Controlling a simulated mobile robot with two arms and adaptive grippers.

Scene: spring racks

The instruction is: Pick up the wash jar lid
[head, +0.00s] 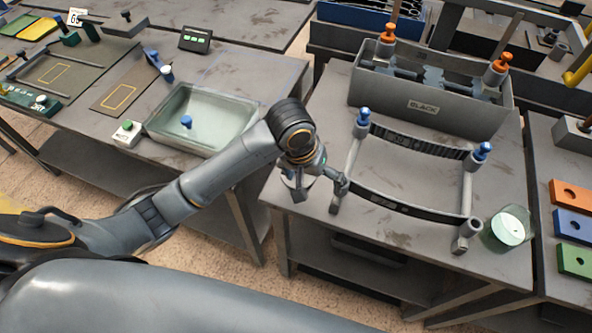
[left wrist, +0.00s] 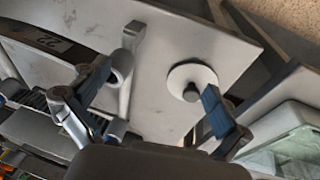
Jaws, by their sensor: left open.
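The wash jar lid (left wrist: 192,82) is a pale round disc with a dark knob, lying on the grey table in the left wrist view. In the head view my gripper mostly covers that spot, so I cannot clearly make the lid out. My left gripper (head: 317,186) is over the left front corner of the rack table, beside the rack's left post. In the left wrist view the left gripper (left wrist: 165,82) is open and empty, with the lid between its fingers, nearer the right finger. A glass jar (head: 508,229) with pale green contents stands uncovered at the table's right. My right gripper is not in view.
A rack with blue-knobbed posts and black curved strips (head: 410,209) stands close to my left gripper. A grey bin (head: 425,105) marked BLACK is behind it.

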